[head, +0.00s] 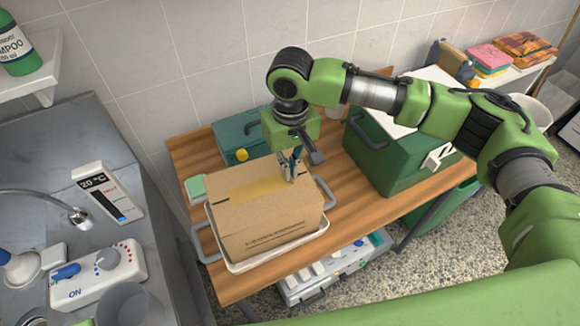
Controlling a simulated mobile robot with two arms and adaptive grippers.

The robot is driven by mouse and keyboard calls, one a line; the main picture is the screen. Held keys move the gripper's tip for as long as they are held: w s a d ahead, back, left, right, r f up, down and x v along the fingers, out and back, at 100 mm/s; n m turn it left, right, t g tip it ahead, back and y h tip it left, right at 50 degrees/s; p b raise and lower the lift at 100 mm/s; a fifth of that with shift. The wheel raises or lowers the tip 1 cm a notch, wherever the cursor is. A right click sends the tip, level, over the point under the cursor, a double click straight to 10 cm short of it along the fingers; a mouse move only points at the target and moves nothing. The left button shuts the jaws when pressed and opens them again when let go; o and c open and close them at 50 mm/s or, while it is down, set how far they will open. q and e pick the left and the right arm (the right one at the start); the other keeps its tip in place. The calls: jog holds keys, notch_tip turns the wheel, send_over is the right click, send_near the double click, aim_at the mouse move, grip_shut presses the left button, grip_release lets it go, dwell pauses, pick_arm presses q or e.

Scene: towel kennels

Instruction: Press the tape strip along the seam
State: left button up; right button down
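A brown cardboard box (262,216) stands upright on a white tray with grey handles (238,267). Its top flaps are closed. A yellowish tape strip (245,189) lies along the seam across the top, from near the left edge toward the right side. My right gripper (290,175) points down at the right part of the box top, at the right end of the tape. Its fingers look close together with nothing visible between them. The fingertips look at or just above the cardboard; contact is hard to tell. My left gripper is not in view.
A green crate with a white lid (372,160) stands right of the box on the wooden table (190,152). A teal case (236,130) lies behind, and a green sponge (195,188) is at the left. A metal sink counter (60,150) is further left.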

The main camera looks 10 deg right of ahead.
jog(key=c, duration=2.2)
grip_release()
jog(key=o, duration=0.6)
jog(key=shift+c, duration=0.2)
notch_tip(320, 180, up, 5)
jog(key=p, duration=0.6)
